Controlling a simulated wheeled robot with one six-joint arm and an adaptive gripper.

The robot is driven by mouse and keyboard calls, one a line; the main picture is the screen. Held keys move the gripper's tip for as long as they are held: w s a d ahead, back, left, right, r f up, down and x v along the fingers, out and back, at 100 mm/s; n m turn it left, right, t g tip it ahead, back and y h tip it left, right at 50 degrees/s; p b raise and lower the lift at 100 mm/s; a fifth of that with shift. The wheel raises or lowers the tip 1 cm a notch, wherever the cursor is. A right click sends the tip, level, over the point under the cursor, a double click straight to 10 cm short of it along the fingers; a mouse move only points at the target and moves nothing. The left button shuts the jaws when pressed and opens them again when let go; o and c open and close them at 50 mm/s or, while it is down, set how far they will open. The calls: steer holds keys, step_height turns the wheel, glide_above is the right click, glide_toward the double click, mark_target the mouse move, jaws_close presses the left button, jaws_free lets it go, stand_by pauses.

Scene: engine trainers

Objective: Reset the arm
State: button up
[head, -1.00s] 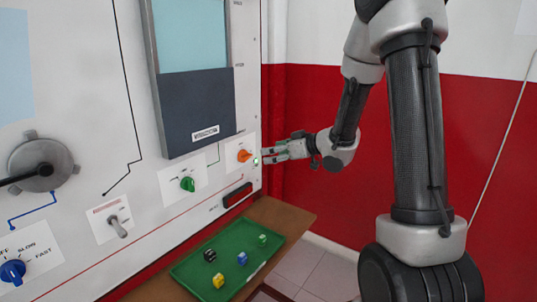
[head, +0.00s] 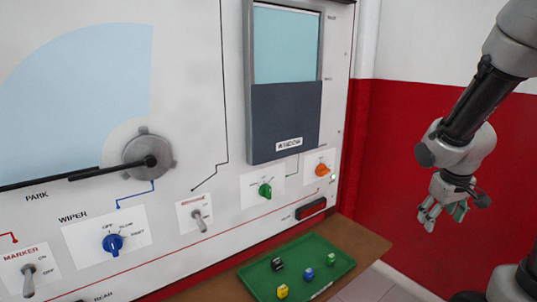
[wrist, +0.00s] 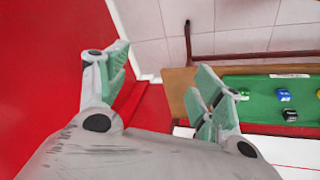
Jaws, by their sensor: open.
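My gripper (head: 440,214) hangs in free air at the right of the head view, in front of the red lower wall. It points downward, and its fingers are apart and empty. In the wrist view my gripper (wrist: 160,88) shows its greenish finger pads spread wide with nothing between them. It is to the right of the trainer panel and touches nothing.
The white trainer panel (head: 190,80) carries an orange knob (head: 322,169), a green knob (head: 265,190), a blue knob (head: 112,243) and toggle switches. A green tray (head: 340,262) with several small blocks lies on a wooden table (head: 372,240) below it.

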steer(key=s+a+r+y, duration=0.1)
steer(key=s+a+r, duration=0.3)
steer(key=s+r, duration=0.2)
steer(key=s+a+r+m+t+y, duration=0.1)
steer(key=s+a+r, duration=0.4)
steer(key=s, duration=0.5)
step_height(320, 180, up, 2)
steer(key=shift+r, duration=0.2)
steer(key=shift+s, duration=0.1)
steer(key=shift+c, duration=0.4)
